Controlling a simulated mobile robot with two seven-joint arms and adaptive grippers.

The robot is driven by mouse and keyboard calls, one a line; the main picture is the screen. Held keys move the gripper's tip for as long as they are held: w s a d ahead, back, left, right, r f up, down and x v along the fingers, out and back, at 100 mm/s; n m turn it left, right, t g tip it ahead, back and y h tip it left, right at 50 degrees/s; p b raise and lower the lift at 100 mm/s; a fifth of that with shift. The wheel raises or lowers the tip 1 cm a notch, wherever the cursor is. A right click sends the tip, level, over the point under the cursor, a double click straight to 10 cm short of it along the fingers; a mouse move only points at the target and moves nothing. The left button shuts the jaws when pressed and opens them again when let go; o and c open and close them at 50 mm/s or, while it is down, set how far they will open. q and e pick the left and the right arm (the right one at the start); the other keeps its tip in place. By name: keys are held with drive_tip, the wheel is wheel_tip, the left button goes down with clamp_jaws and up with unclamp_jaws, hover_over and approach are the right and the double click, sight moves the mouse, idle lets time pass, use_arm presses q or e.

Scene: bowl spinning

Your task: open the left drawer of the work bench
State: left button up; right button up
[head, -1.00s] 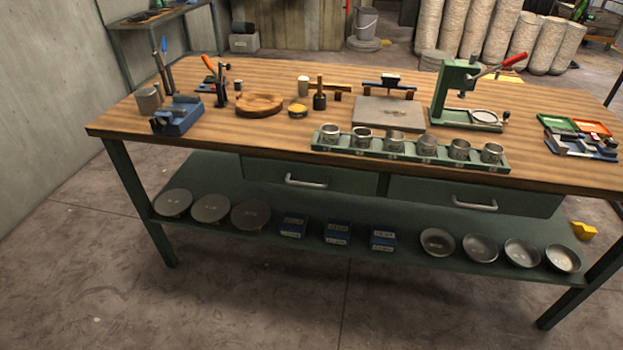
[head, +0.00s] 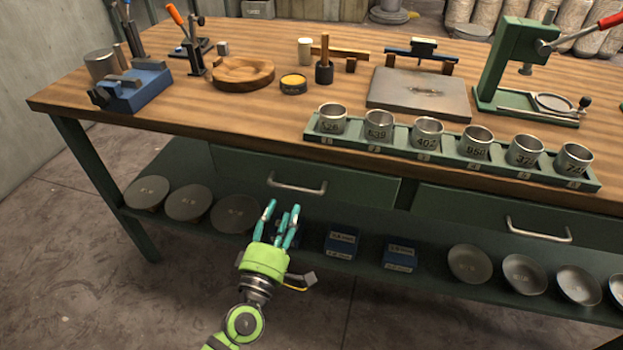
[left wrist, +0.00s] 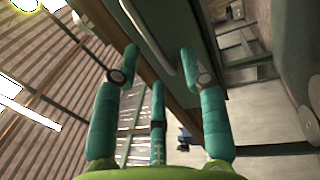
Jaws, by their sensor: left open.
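The work bench (head: 200,117) has a wooden top and two green drawers under its front edge. The left drawer (head: 350,190) is shut, with a silver bar handle (head: 297,187). My left gripper (head: 279,212) has teal fingers and is open and empty. In the head view it is just below and in front of that handle, apart from it as far as I can tell. In the left wrist view the open fingers (left wrist: 160,70) point up toward a green drawer front, with a pale handle bar (left wrist: 148,30) between and beyond the fingertips. My right gripper is not in view.
The right drawer (head: 470,212) is shut, with its own handle (head: 538,231). The lower shelf (head: 310,262) holds grey discs, blue boxes and bowls behind my gripper. A rack of numbered metal cups (head: 450,155) stands on the bench top. The floor in front is clear.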

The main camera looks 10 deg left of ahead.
sight(291, 189)
use_arm(q)
drive_tip(key=w, duration=0.2)
drive_tip(key=w+r, duration=0.1)
drive_tip(key=w, duration=0.1)
drive_tip(key=w+r+p, duration=0.1)
drive_tip(key=shift+w+r, duration=0.15)
drive_tip(key=shift+w, duration=0.65)
clamp_jaws()
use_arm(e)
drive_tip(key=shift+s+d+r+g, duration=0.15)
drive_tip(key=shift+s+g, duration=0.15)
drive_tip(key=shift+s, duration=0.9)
